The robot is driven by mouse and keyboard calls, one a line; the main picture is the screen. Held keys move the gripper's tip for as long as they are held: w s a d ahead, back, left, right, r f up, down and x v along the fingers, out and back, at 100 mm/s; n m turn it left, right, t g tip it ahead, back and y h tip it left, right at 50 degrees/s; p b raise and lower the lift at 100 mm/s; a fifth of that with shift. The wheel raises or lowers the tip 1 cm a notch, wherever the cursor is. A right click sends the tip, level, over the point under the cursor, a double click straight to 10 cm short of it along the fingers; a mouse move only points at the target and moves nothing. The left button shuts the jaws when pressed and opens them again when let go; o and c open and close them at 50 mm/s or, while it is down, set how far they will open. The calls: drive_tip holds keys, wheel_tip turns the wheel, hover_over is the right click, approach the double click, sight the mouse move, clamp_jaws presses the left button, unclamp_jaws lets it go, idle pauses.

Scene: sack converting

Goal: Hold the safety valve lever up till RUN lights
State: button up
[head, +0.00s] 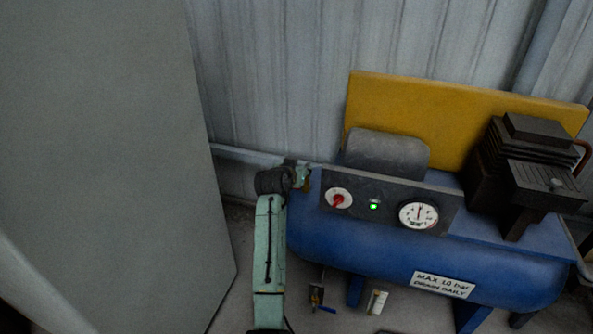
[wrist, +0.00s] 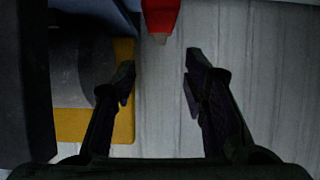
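A blue compressor tank (head: 400,250) carries a dark panel (head: 448,205). The panel has a red rotary knob (head: 338,200), a lit green lamp (head: 374,207) and a round white gauge (head: 418,215). The lamp's label is too small to read. My gripper (head: 302,177) is at the panel's left end; its fingers are hard to make out there. In the wrist view my gripper (wrist: 159,75) is open, with nothing between its fingers. A red piece with a pale tip (wrist: 160,18), possibly the valve lever, lies just beyond the fingertips at the top edge. The valve body is not clearly visible.
A yellow guard (head: 440,105) and a dark finned pump (head: 530,160) stand on the tank's far side. A grey cabinet (head: 100,150) is left of my arm. A drain cock with a blue handle (head: 319,300) and a small container (head: 377,302) are below the tank.

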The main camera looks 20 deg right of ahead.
drive_tip(key=v, duration=1.1)
drive_tip(key=shift+s+a, duration=0.15)
drive_tip(key=shift+s, duration=0.1)
drive_tip(key=shift+r, duration=0.15)
